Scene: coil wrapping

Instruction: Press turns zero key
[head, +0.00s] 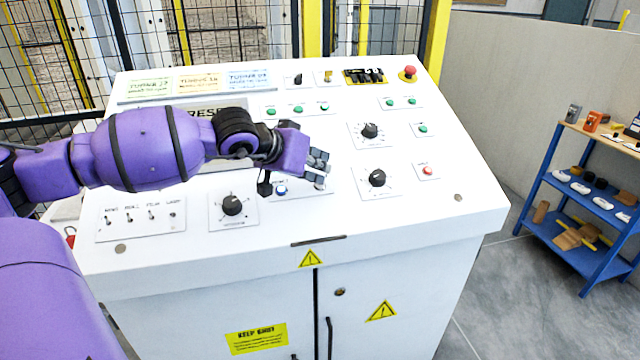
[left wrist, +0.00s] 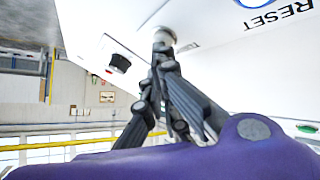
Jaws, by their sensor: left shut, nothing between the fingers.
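The white sloped control panel (head: 420,215) fills the middle of the head view. A small blue button (head: 281,190) sits on a plate just left of and below my left gripper (head: 318,170). My left gripper is shut and empty, low over the panel; I cannot tell if its tips touch it. In the left wrist view the closed fingertips (left wrist: 163,42) overlap a pale round part, and a blue ring (left wrist: 250,3) lies beside the word RESET. No label reading turns zero is legible. My right gripper is not in view.
Black dial knobs (head: 377,178) and green buttons (head: 423,129) stand right of the gripper. A red mushroom button (head: 408,73) is at the top right corner. Toggle switches (head: 128,217) are lower left. A blue shelf (head: 580,200) stands right, past open floor.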

